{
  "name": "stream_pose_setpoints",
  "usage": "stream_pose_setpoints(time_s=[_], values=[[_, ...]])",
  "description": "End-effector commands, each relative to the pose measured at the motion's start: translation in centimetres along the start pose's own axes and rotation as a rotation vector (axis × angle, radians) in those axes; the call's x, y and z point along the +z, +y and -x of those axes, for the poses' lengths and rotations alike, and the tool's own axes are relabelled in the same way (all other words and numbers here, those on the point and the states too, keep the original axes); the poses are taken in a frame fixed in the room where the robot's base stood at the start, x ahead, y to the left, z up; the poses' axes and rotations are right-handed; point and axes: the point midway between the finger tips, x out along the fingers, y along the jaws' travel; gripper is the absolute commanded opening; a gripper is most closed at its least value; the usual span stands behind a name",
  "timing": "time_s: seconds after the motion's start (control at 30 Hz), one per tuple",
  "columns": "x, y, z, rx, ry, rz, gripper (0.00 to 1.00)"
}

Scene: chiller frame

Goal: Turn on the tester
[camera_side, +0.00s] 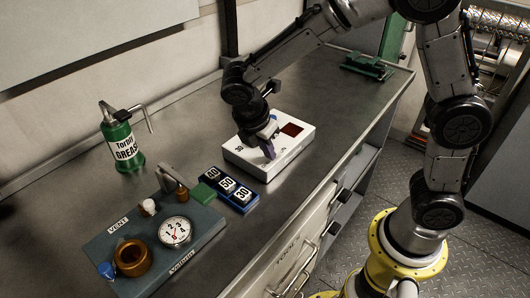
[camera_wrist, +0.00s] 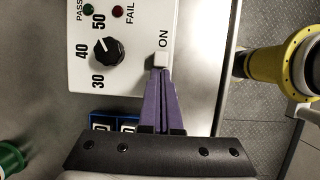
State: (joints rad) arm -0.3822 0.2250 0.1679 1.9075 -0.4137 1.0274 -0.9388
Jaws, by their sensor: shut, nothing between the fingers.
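The tester is a white box (camera_side: 245,162) on the bench; its face (camera_wrist: 84,75) fills the upper left of the wrist view. It has a black knob (camera_wrist: 108,51) with its white mark toward 40, a green PASS light (camera_wrist: 89,14) and a red FAIL light (camera_wrist: 117,12). A small white switch (camera_wrist: 161,59) sits beside the word ON. My gripper (camera_side: 269,154) is over the tester with its purple fingers shut and empty. In the wrist view the fingertips (camera_wrist: 161,73) are right at the switch's lower edge; whether they touch it I cannot tell.
Blocks marked 40, 50 and 30 (camera_side: 228,185) lie just left of the tester. A blue-grey valve board (camera_side: 205,232) with a gauge (camera_side: 175,232) is at the front left. A green grease can (camera_side: 122,148) stands behind it. The bench right of the tester is mostly clear.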

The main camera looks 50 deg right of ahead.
Motion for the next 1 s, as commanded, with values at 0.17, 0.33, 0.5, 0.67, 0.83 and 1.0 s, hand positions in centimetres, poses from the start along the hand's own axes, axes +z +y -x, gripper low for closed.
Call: stream_pose_setpoints(time_s=[0.17, 0.33, 0.5, 0.67, 0.83, 1.0], values=[[1.2, -0.1, -0.5, -0.001, -0.001, 0.0, 0.0], [1.1, -0.1, -0.5, -0.001, -0.002, 0.001, 0.0], [0.7, 0.0, -0.3, -0.001, -0.002, 0.003, 0.0], [-1.4, 0.0, 0.5, 0.001, -0.002, 0.006, 0.0], [-2.7, 0.1, 3.5, 0.006, 0.002, -0.001, 0.0], [-2.7, 0.0, 7.1, 0.003, 0.002, 0.001, 0.0]])
